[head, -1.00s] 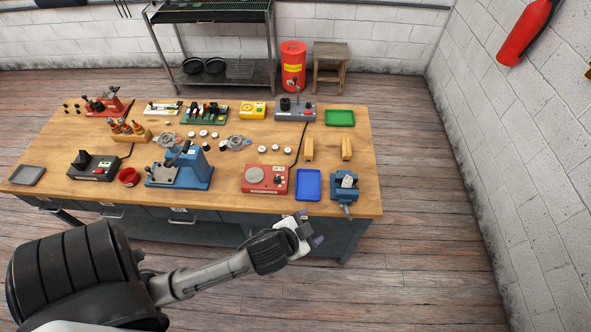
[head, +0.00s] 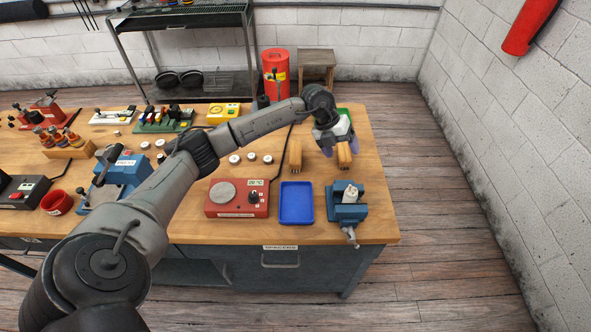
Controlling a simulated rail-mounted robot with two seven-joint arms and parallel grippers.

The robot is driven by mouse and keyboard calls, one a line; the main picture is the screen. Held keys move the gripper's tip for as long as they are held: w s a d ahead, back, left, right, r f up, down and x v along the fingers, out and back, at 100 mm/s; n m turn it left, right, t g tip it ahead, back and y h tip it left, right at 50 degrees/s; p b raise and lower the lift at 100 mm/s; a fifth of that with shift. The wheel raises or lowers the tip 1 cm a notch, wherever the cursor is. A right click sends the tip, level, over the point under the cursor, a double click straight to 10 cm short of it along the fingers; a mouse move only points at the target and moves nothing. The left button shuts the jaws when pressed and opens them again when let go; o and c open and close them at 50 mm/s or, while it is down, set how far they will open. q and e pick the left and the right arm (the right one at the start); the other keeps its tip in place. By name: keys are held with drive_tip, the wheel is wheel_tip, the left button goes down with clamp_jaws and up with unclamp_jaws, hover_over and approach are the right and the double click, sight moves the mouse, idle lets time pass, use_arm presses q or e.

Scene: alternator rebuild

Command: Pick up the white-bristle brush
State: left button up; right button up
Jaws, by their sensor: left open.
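Two tan wooden blocks that look like brushes lie near the right end of the workbench: a left one (head: 296,157) and a right one (head: 344,155). Their bristles are too small to tell, so I cannot say which is white-bristled. My left gripper (head: 335,147) is open, pointing down at the right block, over or beside it. Whether it touches the block I cannot tell. The gripper and wrist partly cover the block's far end. My right gripper is out of view.
In front stand a blue tray (head: 297,222), a blue vise (head: 348,213) and a red hot-plate-like unit (head: 225,211). My left arm crosses above the bench. Bare wood surrounds the two blocks.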

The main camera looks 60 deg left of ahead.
use_arm(q)
drive_tip(key=s+a+n+g+y+b, duration=0.2)
drive_tip(key=s+a, duration=0.1)
drive_tip(key=a, duration=0.4)
drive_tip(key=s+a+n+g+y+b, duration=0.1)
drive_tip(key=s+a+y, duration=0.15)
drive_tip(key=a, duration=0.55)
drive_tip(key=b, duration=0.1)
hover_over(295, 152)
drive_tip(key=shift+n+g, duration=0.3)
wheel_tip(295, 152, down, 6)
drive_tip(key=shift+d+r, duration=0.15)
drive_tip(key=shift+f+b, duration=0.35)
drive_tip(key=shift+f, duration=0.75)
drive_tip(key=shift+f+b, duration=0.4)
drive_tip(key=shift+f, duration=1.95)
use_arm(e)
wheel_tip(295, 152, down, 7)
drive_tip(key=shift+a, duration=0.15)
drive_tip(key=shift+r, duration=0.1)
use_arm(q)
drive_tip(key=shift+c, duration=0.9)
drive_tip(key=c, duration=0.9)
